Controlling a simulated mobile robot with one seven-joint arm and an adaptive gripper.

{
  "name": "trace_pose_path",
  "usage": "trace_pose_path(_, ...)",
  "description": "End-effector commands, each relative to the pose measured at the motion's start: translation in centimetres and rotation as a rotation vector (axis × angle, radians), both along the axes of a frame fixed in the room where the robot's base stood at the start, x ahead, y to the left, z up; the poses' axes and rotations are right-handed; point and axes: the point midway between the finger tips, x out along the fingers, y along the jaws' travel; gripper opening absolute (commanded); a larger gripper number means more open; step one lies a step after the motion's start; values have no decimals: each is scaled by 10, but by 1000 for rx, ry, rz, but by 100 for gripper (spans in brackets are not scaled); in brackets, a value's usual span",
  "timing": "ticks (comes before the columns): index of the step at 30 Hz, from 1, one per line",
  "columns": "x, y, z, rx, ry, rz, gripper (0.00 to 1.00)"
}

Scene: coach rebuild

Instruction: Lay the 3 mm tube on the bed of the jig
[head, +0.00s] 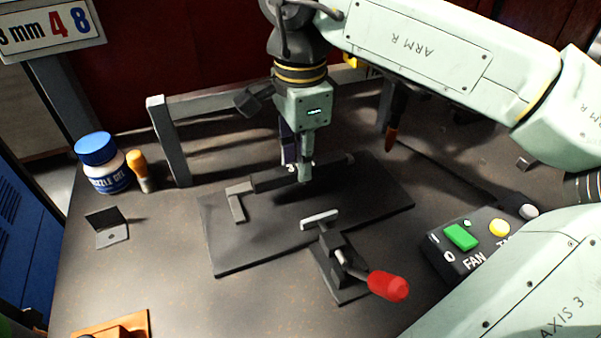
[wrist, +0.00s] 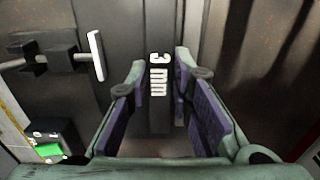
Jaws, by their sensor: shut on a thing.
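The dark tube (head: 272,182) runs crosswise under my gripper (head: 303,178) in the head view, above the rear part of the jig's dark plate (head: 250,249). In the wrist view, the tube (wrist: 159,112) carries a white "3 mm" mark and passes between the two purple-padded fingers of my gripper (wrist: 160,100), which is shut on it. A grey angled stop (head: 237,205) is by the tube's left end. The jig's clamp, with a pale bar (head: 319,219) and red handle (head: 388,286), stands in front. I cannot tell whether the tube touches the bed.
A button box (head: 475,245) is at the right. A grey frame (head: 170,142) stands behind. The front-left bench is mostly clear.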

Motion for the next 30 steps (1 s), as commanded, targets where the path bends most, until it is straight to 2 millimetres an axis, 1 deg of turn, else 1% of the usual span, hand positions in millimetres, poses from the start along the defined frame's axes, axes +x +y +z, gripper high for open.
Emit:
trace_pose_path(1,0,0,-9,0,0,-1,0)
trace_pose_path(6,0,-1,-33,-1,0,-1,0)
trace_pose_path(8,0,0,-35,0,-1,-1,0)
trace_pose_path(14,0,0,-32,0,-1,-1,0)
trace_pose_path(18,0,0,-37,0,0,0,0)
trace_pose_path(19,-1,0,-37,0,0,0,21)
trace_pose_path(27,0,0,-36,0,-1,0,39)
trace_pose_path(28,0,0,-36,0,-1,0,40)
trace_pose_path(30,0,0,-36,1,-2,0,40)
